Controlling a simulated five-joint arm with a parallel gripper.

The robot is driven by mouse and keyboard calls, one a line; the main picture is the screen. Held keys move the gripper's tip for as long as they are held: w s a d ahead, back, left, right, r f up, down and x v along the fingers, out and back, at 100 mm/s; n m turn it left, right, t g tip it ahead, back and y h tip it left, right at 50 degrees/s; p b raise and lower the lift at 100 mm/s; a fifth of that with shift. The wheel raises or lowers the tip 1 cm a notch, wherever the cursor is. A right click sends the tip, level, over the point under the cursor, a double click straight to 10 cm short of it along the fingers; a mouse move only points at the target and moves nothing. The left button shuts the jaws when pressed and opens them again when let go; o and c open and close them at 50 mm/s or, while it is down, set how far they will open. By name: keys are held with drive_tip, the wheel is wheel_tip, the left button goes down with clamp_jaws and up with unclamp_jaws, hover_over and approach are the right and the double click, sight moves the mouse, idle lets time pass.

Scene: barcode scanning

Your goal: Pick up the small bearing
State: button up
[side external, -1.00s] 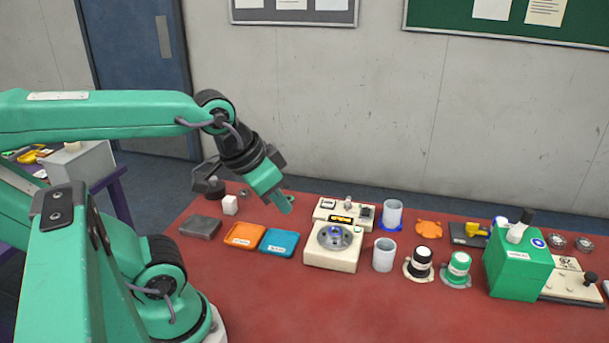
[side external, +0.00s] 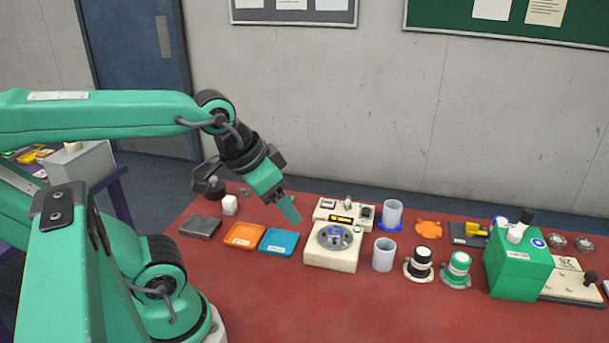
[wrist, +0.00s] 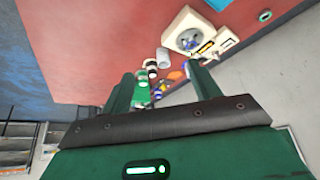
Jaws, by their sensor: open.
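A small grey ring-like part (side external: 245,192), which may be the small bearing, lies at the back left of the red table in the side view. It is too small to tell for sure. My gripper (side external: 291,212) is above the table, to the right of that part and left of the cream device, with its green fingers pointing down. In the wrist view the two fingers of my gripper (wrist: 160,85) are apart with nothing held between them. I cannot make out the ring-like part in the wrist view.
A cream device with a round metal plate (side external: 334,238) stands right of my gripper. Cups, knobs and a green box (side external: 518,268) stand farther right. The front of the table is clear.

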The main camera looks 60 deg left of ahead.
drive_tip(key=shift+w, duration=0.1)
drive_tip(key=m+g, duration=0.5)
drive_tip(key=m, duration=1.1)
hover_over(336, 230)
drive_tip(key=f, duration=1)
drive_tip(key=shift+s+d+f, duration=0.2)
drive_tip(key=shift+f, duration=0.15)
drive_tip(key=shift+w+a+f+g, duration=0.15)
drive_tip(key=shift+f+g, duration=0.1)
drive_tip(key=shift+g, duration=0.05)
drive_tip(key=shift+f, duration=0.1)
drive_tip(key=shift+f, duration=1.2)
drive_tip(key=shift+f, duration=0.1)
